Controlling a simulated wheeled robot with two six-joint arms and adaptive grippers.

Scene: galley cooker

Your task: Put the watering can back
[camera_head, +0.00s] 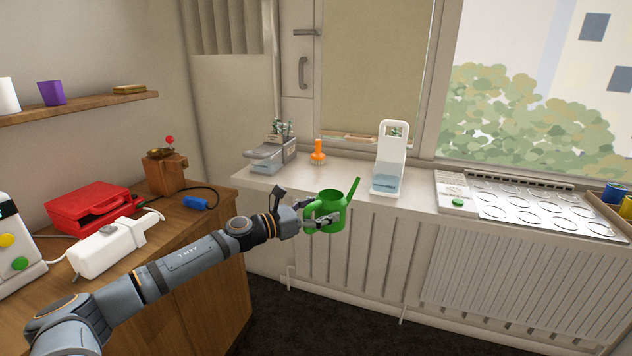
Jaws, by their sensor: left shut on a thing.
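The green watering can (337,216) is upright, with its spout up to the right. My left gripper (322,217) is shut on it at its left side. The can appears in front of the edge of the white window sill (343,179), against the radiator below. Whether it touches the sill cannot be told. My right gripper is not in view.
On the sill stand a grey container with plants (270,153), an orange brush (318,153), a white stand (390,157) and a tray with round recesses (535,206). A wooden counter (215,208) at left holds a red case (93,208) and a grinder (165,172).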

